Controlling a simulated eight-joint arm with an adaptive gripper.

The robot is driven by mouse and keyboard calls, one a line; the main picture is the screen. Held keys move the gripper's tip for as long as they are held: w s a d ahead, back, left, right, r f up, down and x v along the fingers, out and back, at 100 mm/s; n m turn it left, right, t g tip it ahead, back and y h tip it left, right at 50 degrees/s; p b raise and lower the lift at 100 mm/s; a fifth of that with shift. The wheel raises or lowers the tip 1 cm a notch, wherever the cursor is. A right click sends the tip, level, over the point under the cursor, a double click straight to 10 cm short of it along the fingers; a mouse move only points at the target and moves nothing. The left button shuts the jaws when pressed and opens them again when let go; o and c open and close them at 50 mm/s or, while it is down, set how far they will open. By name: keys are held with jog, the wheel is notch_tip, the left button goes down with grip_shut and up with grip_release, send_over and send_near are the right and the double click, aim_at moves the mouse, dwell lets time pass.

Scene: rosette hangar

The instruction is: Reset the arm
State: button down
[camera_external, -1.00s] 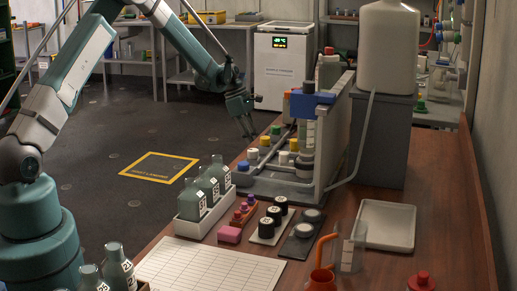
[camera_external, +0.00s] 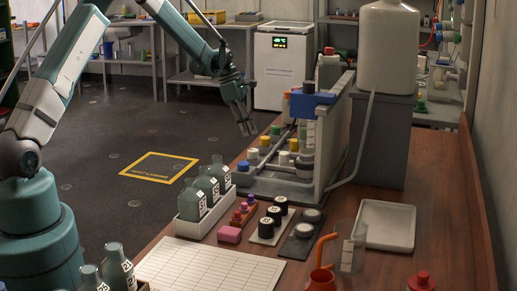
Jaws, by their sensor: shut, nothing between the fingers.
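My gripper (camera_external: 246,130) hangs in the air with its fingers pointing down. It is shut and holds nothing. It is beyond the left edge of the wooden bench (camera_external: 400,262) in the picture, left of the grey rack (camera_external: 275,187) with coloured caps, and does not appear to touch it. My arm reaches up from its base at the left and bends down to the gripper.
A large white tank (camera_external: 388,50) stands on a grey block (camera_external: 379,140). A white tray (camera_external: 385,226) is at right.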

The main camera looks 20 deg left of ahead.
jog(key=s+a+r+m+t+y, duration=0.1)
jog(key=s+a+r+m, duration=0.2)
jog(key=s+a+r, duration=0.35)
jog(key=s+a+r+m+t, duration=0.1)
jog(key=s+a+r+m, duration=0.15)
jog(key=s+r, duration=0.65)
jog(key=s+a+r+m+t+y, duration=0.1)
jog(key=s+a+r+m+t, duration=0.1)
jog(key=s+a+r, duration=0.6)
jog(key=s+a+r+m+t+y, duration=0.1)
jog(key=s+a+r+m, duration=0.15)
jog(key=s, duration=0.35)
jog(key=s+a+r+m, duration=0.2)
jog(key=s+r, duration=0.2)
jog(key=s, duration=0.2)
jog(key=s+a+f+m+t, duration=0.1)
jog(key=s+a+f+m, duration=0.1)
jog(key=s, duration=0.6)
jog(key=s+a+f+m+t+y, duration=0.1)
jog(key=s+a+m, duration=0.3)
jog(key=s, duration=0.3)
jog(key=shift+s+f, duration=0.4)
